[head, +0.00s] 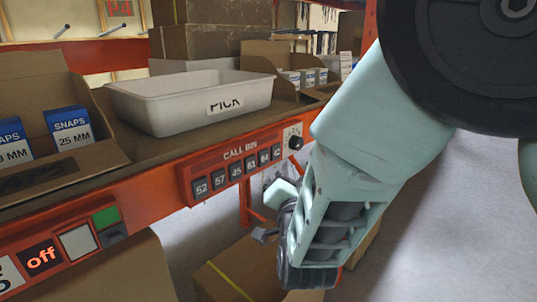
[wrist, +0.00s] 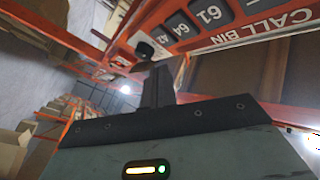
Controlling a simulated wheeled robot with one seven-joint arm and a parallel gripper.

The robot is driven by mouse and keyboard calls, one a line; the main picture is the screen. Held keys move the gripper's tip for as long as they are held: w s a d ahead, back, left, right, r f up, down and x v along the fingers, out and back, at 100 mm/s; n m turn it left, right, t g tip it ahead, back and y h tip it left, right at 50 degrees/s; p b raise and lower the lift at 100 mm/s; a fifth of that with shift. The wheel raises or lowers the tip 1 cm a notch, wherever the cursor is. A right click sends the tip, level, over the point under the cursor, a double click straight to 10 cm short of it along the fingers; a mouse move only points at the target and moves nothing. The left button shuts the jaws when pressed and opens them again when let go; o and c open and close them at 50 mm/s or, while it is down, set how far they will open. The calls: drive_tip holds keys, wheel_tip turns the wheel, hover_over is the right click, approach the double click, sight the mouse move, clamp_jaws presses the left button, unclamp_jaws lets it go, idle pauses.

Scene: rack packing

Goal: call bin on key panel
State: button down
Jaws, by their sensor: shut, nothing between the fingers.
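The orange CALL BIN key panel (head: 235,166) is on the rack's front beam in the head view. My gripper (head: 264,235) is below the panel's right part, shut and empty, apart from the keys as far as I can tell. In the wrist view the panel (wrist: 225,38) appears upside down, with 61 and 64 readable. The shut fingers (wrist: 158,88) are beside the panel, near the knob (wrist: 145,50).
A white PICK bin (head: 190,101) stands on the shelf above the panel. An open carton (head: 60,172) with SNAPS boxes is at left. A display reading off (head: 42,257) is on the beam. A cardboard box (head: 235,270) lies below. Floor is clear at right.

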sight(269, 155)
drive_tip(key=shift+w+a+b, duration=0.35)
drive_tip(key=shift+w+a, duration=0.85)
drive_tip(key=shift+a, duration=0.3)
idle(1.0)
drive_tip(key=shift+w+a+b, duration=0.25)
drive_tip(key=shift+a+b, duration=0.1)
drive_tip(key=shift+w+a, duration=0.25)
drive_tip(key=shift+a, duration=0.05)
idle(0.8)
drive_tip(key=shift+s+d+b, duration=0.1)
drive_tip(key=shift+b, duration=0.3)
drive_tip(key=shift+s+d+b, duration=0.35)
drive_tip(key=shift+s+d, duration=0.1)
drive_tip(key=shift+d, duration=0.1)
